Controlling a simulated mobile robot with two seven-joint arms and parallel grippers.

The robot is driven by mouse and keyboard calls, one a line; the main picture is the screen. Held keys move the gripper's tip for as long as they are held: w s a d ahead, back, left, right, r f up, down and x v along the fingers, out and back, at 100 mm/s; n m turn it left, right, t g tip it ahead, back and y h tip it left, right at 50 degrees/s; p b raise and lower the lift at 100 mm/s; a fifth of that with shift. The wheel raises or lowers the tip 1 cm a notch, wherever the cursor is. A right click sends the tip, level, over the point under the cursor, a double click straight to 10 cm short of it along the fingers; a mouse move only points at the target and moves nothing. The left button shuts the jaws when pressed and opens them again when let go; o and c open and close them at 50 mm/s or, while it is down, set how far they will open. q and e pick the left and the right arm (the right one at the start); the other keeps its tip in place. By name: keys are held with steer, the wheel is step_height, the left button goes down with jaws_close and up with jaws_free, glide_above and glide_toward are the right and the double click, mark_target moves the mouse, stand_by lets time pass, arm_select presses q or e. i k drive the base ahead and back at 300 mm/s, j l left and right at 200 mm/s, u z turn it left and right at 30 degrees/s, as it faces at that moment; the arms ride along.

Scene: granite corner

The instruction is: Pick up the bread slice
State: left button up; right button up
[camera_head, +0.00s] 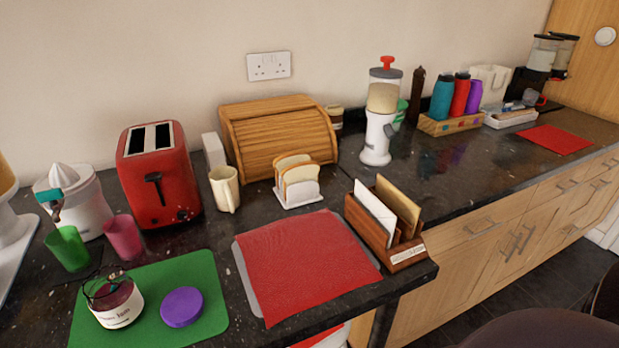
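Bread slices (300,174) stand upright in a small white rack (298,200) on the dark granite counter, in the middle of the head view. Their crusts are brown and their faces pale. At least two slices show, one behind the other, and the rack hides their lower parts. Neither my left nor my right gripper is in view.
A wooden bread box (278,140) stands close behind the rack, a cream mug (225,189) to its left and a letter holder (385,225) to its right. A red mat (305,262) lies clear in front. A red toaster (158,178) stands further left.

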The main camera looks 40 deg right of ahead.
mark_target(302, 172)
steer(key=l+u, duration=0.1)
steer(key=l, duration=0.3)
steer(key=k+l+u, duration=0.1)
steer(key=l, duration=0.3)
steer(key=k+l, duration=0.15)
steer(key=l, duration=0.25)
steer(key=k+l+u, duration=0.15)
steer(key=l, duration=0.25)
